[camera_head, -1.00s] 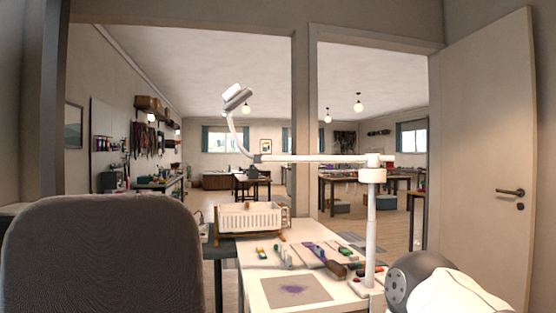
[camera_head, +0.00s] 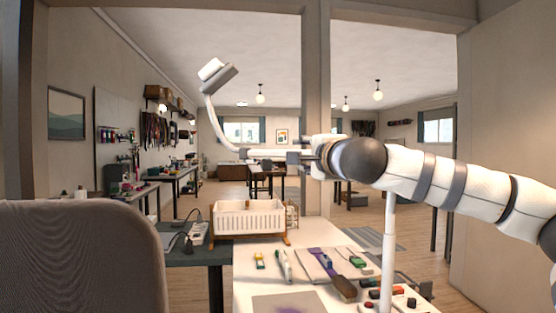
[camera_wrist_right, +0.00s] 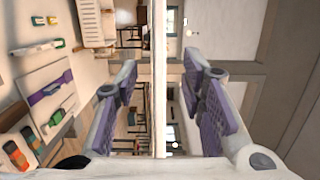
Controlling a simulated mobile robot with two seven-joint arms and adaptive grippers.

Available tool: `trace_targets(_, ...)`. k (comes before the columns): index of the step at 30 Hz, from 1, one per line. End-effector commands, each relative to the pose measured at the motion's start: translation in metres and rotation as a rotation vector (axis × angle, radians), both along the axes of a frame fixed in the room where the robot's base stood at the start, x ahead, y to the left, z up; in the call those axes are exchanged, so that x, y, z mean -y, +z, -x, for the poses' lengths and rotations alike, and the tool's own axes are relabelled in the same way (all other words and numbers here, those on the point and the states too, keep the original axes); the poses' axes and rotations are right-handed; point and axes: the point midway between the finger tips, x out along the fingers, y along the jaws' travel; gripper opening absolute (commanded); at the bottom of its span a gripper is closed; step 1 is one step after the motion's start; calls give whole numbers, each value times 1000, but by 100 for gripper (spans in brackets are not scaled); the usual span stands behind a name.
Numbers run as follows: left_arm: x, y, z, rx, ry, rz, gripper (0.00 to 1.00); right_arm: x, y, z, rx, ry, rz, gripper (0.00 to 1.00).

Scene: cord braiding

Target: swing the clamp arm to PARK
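The white clamp arm (camera_head: 268,153) runs level above the work table, with a curved end and a tilted grey-and-white head (camera_head: 218,76) at its left. Its upright white post (camera_head: 388,245) stands at the table's right side. My right gripper (camera_head: 294,158) is at the level bar, and my arm hides the bar's post end. In the right wrist view the bar (camera_wrist_right: 160,60) passes between the purple-padded fingers of my right gripper (camera_wrist_right: 160,85). The fingers are open, with a gap on each side. My left gripper is out of view. No PARK mark can be made out.
The work table (camera_head: 250,285) carries a white slatted basket (camera_head: 250,220), a board with tools (camera_head: 325,262) and a dark-handled brush (camera_head: 344,287). A grey chair back (camera_head: 85,255) fills the lower left. A door frame post (camera_head: 316,80) stands behind the clamp arm.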

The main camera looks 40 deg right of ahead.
Motion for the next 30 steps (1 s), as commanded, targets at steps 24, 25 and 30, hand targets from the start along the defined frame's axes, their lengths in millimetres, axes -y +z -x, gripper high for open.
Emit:
trace_targets(24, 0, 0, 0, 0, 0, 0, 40, 41, -2, -109, -6, 1, 7, 37)
trace_targets(25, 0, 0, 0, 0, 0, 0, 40, 41, -2, -109, -5, 1, 7, 37)
trace_targets(30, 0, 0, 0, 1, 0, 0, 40, 41, -2, -109, -5, 2, 7, 37)
